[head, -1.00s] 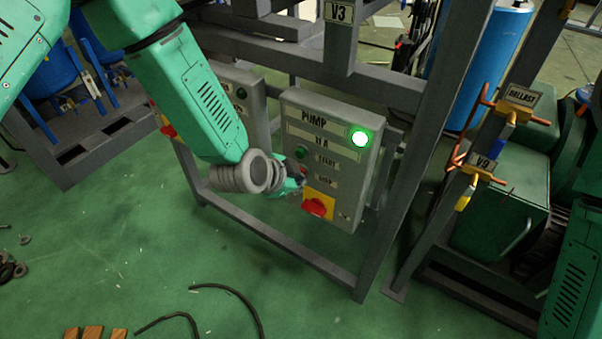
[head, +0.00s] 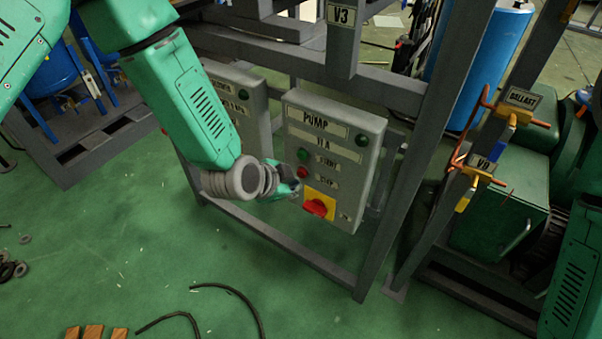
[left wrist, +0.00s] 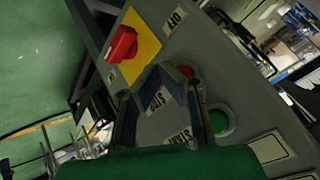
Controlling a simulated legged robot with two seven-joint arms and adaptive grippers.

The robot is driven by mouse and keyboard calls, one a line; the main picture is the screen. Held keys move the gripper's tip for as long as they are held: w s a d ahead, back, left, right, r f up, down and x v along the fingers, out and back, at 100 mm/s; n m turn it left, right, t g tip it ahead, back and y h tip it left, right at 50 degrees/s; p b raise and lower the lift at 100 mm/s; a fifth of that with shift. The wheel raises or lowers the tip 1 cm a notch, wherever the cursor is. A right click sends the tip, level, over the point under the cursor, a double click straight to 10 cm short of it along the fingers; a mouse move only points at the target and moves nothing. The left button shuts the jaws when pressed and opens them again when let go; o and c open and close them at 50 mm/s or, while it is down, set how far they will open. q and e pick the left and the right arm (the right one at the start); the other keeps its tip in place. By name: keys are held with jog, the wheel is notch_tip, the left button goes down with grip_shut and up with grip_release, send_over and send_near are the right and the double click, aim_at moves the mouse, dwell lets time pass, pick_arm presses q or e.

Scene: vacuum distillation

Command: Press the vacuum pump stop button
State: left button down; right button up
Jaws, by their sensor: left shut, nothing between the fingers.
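The grey pump control box (head: 352,152) is labelled PUMP 11A. Its indicator lamp (head: 361,139) at the upper right is dark. The red stop button (head: 303,172) sits below the green start button (head: 304,154). The red stop button also shows in the left wrist view (left wrist: 185,72), just beyond the fingers, with the green start button (left wrist: 218,121) near it. My left gripper (head: 294,188) is shut and empty, in front of the box's left edge, just below and left of the stop button. I cannot tell whether it touches the box. My right gripper is out of view.
A red rotary switch (head: 319,207) on a yellow plate is low on the box, close to my left gripper. A second grey box (head: 243,100) stands to the left. A frame post (head: 420,170) stands right of the pump box. Green floor below is mostly open.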

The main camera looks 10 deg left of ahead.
pick_arm(q)
jog(key=s, duration=0.1)
jog(key=s+a, duration=0.1)
jog(key=s, duration=0.1)
jog(key=s+p, duration=0.1)
jog(key=shift+s+a, duration=0.35)
jog(key=shift+a, duration=0.05)
jog(key=shift+s+f, duration=0.1)
dwell(0.4)
jog(key=s+a+f+n+g+y, duration=0.1)
jog(key=s+a+f+n+g, duration=0.1)
jog(key=s, duration=0.6)
jog(key=s+a+f+n+g+y, duration=0.1)
jog(key=s+a+f+n+g, duration=0.2)
jog(key=s+a+n, duration=0.3)
jog(key=s+a+f+n+g+y, duration=0.1)
jog(key=s+a+f+n, duration=0.3)
jog(key=s, duration=0.8)
jog(key=shift+a+f+g+y, duration=0.4)
jog(key=shift+a+f+g, duration=0.05)
jog(key=shift+a+g, duration=0.25)
jog(key=shift+w+d, duration=0.1)
